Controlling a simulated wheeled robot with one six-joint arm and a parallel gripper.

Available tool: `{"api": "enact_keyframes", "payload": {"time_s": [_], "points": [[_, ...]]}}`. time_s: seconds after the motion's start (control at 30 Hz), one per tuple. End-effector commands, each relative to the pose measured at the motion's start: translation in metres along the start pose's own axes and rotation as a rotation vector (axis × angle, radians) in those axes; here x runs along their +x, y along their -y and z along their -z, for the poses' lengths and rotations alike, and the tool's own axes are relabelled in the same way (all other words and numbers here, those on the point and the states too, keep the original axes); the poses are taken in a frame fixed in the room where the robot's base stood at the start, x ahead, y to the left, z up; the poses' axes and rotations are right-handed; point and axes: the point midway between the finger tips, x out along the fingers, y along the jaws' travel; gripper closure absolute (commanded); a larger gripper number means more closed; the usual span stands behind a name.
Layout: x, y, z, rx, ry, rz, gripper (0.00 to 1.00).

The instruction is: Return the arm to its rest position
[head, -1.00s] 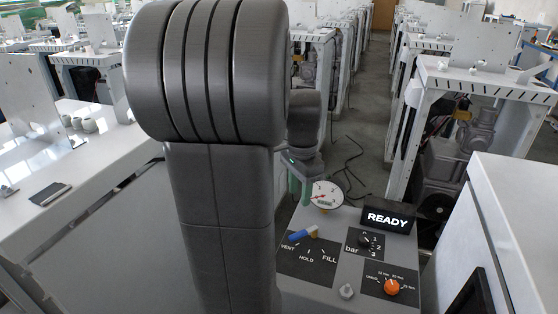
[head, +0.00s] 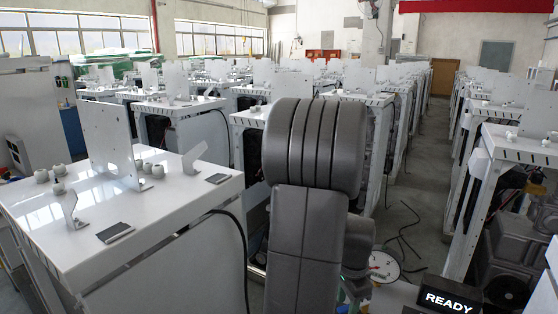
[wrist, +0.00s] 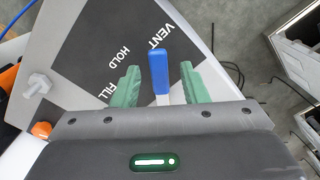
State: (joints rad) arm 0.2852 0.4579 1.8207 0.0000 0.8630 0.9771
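My arm (head: 310,190) stands raised in the middle of the head view and hides most of my gripper, with only a bit of green showing low beside it. In the wrist view, my gripper (wrist: 160,68) has its two green fingers apart. The blue lever (wrist: 158,70) shows between the fingers, with a visible gap on each side. The lever points towards the word VENT on the dark panel (wrist: 100,30); HOLD and FILL are printed to its left. The lever's lower end is hidden behind my gripper body.
A round gauge (head: 383,266) and a lit READY display (head: 447,301) are at the lower right. A white-topped cabinet (head: 160,215) with brackets and small cups stands at left. Rows of dispenser frames (head: 500,160) line the aisle (head: 420,200). Dark cables lie on the floor.

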Motion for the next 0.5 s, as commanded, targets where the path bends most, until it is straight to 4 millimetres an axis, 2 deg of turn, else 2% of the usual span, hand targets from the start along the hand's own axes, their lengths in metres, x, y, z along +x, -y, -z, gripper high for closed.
{"api": "enact_keyframes", "payload": {"time_s": [0.33,0.5], "points": [[-0.002,0.000,0.000,-0.003,-0.001,0.001,0.60],[-0.017,0.001,0.001,0.001,-0.002,0.003,0.60]]}}
